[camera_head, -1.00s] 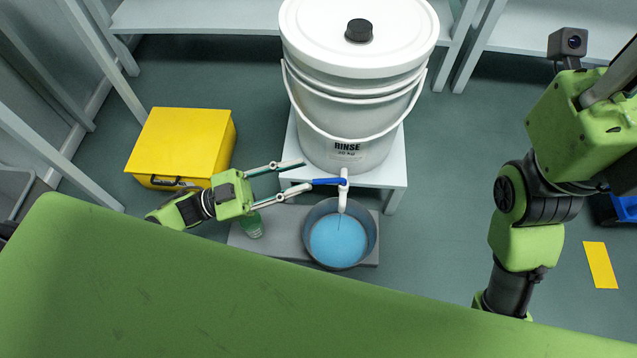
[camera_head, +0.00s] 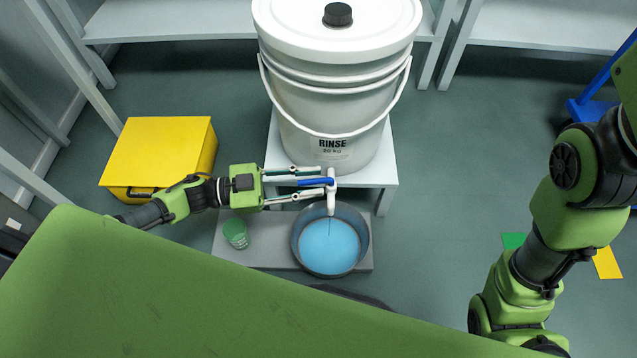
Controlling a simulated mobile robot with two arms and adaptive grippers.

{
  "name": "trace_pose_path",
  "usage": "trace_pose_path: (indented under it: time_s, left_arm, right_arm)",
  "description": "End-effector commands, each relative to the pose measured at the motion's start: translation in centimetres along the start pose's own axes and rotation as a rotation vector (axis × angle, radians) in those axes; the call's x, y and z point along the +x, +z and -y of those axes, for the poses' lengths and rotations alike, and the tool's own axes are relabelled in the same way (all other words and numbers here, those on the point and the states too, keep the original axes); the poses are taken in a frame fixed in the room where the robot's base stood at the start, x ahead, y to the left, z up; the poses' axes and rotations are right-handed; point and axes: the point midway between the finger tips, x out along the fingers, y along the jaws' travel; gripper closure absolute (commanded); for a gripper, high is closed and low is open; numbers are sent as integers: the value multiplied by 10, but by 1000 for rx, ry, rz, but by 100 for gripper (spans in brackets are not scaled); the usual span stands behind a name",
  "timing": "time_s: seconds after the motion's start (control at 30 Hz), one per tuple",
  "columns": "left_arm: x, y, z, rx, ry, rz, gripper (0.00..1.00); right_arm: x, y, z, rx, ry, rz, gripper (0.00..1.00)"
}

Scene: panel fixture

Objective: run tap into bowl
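The tap (camera_head: 331,193) is a white spout at the foot of the white RINSE bucket (camera_head: 335,110). Its blue lever (camera_head: 314,182) points left. A thin line hangs from the spout down to the bowl. The grey bowl (camera_head: 364,243) stands below the spout and holds blue liquid (camera_head: 329,246). My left gripper (camera_head: 320,181) comes in from the left. Its two fingers are apart, one on the far side of the lever and one on the near side, with gaps still showing. My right arm shows at the right, but its gripper is out of view.
The bucket stands on a white stand (camera_head: 388,165). A green cup (camera_head: 235,233) stands left of the bowl on a grey slab (camera_head: 275,257). A yellow box (camera_head: 160,150) is at the left. Shelves (camera_head: 170,20) line the back. Open floor lies right of the stand.

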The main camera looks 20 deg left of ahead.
Motion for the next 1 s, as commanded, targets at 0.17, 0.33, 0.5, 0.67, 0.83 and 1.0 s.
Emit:
trace_pose_path:
  time_s: [0.17, 0.33, 0.5, 0.67, 0.83, 1.0]
  left_arm:
    - [18, 1, 0, 0, 0, -1, 74]
    - [22, 0, 0, 1, 0, -1, 74]
    - [22, -1, 0, 0, 0, -1, 74]
    - [21, 0, 0, 0, -1, 0, 100]
    - [22, -1, 1, 1, -3, 0, 100]
    - [29, -3, 0, -1, -18, 2, 100]
  right_arm:
    - [2, -6, 2, -3, -7, -20, 74]
    - [4, -8, 3, -3, -9, -25, 74]
    - [4, -8, 3, -3, -9, -25, 74]
    - [4, -7, 3, -3, -9, -25, 74]
    - [5, -7, 3, -3, -9, -25, 74]
    - [10, -6, 1, -2, -7, -25, 74]
